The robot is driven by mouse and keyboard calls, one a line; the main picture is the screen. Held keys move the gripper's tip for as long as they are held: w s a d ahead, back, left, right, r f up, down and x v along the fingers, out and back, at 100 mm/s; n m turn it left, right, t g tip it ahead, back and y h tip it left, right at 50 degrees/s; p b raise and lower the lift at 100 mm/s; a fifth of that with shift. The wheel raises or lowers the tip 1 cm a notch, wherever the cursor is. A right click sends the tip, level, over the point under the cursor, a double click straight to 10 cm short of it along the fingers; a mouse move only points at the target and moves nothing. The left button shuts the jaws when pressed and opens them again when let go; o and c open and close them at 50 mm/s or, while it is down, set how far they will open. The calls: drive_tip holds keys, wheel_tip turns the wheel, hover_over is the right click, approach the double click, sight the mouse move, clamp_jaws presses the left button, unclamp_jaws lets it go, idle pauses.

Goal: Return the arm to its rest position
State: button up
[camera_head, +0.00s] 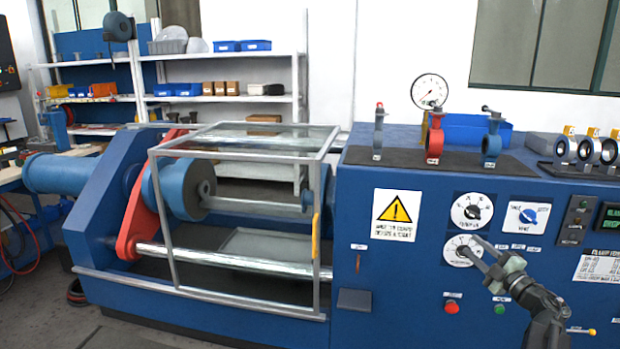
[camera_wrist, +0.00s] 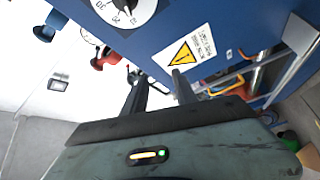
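My gripper (camera_head: 478,248) is in front of the blue machine's front panel (camera_head: 400,280) at the right, near the lower white dial (camera_head: 462,250). Its two fingers are apart. In the wrist view my gripper (camera_wrist: 157,82) also shows two separated dark fingers with nothing between them. My arm comes up from the lower right of the head view. I cannot tell whether a fingertip touches the panel.
Butterfly valves, one grey (camera_head: 378,132), one red (camera_head: 435,138) and one blue (camera_head: 491,140), stand on a dark mat atop the machine. A wire-frame guard (camera_head: 240,155) covers the machine's left part. A red button (camera_head: 451,307) and green button (camera_head: 499,309) are below the dials.

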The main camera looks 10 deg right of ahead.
drive_tip(key=w+a+m+h, duration=0.1)
drive_tip(key=w+a+m, duration=0.2)
drive_tip(key=w+a, duration=0.55)
drive_tip(key=w+a+m+h, duration=0.2)
drive_tip(key=w+a+m, duration=0.1)
drive_tip(key=a, duration=1)
drive_tip(key=w+a+m+h, duration=0.1)
drive_tip(key=w+a+m, duration=0.4)
drive_tip(key=a, duration=0.6)
drive_tip(key=s+a+f+m+g+h, duration=0.1)
drive_tip(key=s+a+f+m+g, duration=0.2)
drive_tip(key=f, duration=0.5)
drive_tip(key=s+a+f+m+g+h, duration=0.1)
drive_tip(key=a+f+g, duration=0.2)
drive_tip(key=f+g, duration=0.35)
drive_tip(key=s+a+f+m+g+y, duration=0.1)
drive_tip(key=s+a+f+g+y, duration=0.2)
drive_tip(key=s+f, duration=0.5)
drive_tip(key=s+a+f+g, duration=0.3)
drive_tip(key=s+f+g, duration=0.25)
drive_tip(key=s, duration=0.55)
wheel_tip(320, 180, up, 21)
drive_tip(key=s+g+p, duration=0.1)
drive_tip(key=s+p, duration=0.1)
drive_tip(key=p, duration=1.8)
drive_tip(key=shift+d+f, duration=0.15)
